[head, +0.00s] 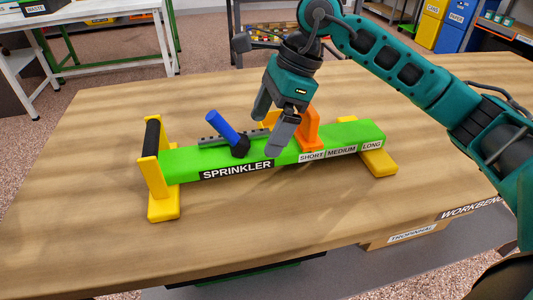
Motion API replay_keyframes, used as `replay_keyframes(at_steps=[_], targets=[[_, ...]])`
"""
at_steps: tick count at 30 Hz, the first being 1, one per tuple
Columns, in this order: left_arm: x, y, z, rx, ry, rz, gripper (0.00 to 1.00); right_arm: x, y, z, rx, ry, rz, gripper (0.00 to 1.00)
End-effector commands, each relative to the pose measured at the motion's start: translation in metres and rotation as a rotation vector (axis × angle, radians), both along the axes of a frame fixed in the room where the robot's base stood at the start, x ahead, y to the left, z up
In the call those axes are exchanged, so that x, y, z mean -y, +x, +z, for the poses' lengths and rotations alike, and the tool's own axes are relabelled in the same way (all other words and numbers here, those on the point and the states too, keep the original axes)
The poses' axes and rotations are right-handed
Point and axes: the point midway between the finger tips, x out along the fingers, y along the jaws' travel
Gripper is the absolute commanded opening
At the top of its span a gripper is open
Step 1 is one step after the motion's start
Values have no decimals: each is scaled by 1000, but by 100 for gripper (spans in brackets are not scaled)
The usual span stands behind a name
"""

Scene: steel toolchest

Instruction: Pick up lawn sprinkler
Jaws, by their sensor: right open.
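The lawn sprinkler (218,168) lies on the wooden workbench (90,243). It has a long green body marked SPRINKLER and SHORT, MEDIUM, LONG. Yellow feet stand at both ends, and a black handle bar sits on the left end. A blue lever (222,127) with a black base tilts up from its middle, and an orange slider (309,133) stands to the right of it. My right gripper (272,125) is open above the body, between the blue lever and the orange slider. It hides part of the sprinkler, and I cannot tell whether a finger touches it. My left gripper is not in view.
The bench top is clear around the sprinkler. A white table (100,15) stands behind left, and yellow (430,24) and blue (454,28) bins stand behind right.

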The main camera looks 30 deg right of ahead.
Motion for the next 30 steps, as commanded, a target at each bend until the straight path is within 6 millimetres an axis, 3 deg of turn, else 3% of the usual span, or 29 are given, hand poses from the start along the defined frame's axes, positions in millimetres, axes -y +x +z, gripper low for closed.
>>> replay_keyframes(at_steps=[7, 15, 23, 30], targets=[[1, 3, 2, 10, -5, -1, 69, -7, -1, -15, 0, 0, 0, 100], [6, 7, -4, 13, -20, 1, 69, -25, -2, -50, 0, 1, 1, 100], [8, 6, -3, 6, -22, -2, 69, -27, -1, -53, 1, 1, 0, 100], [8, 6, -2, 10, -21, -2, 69, -26, -1, -53, 1, 1, 0, 78]])
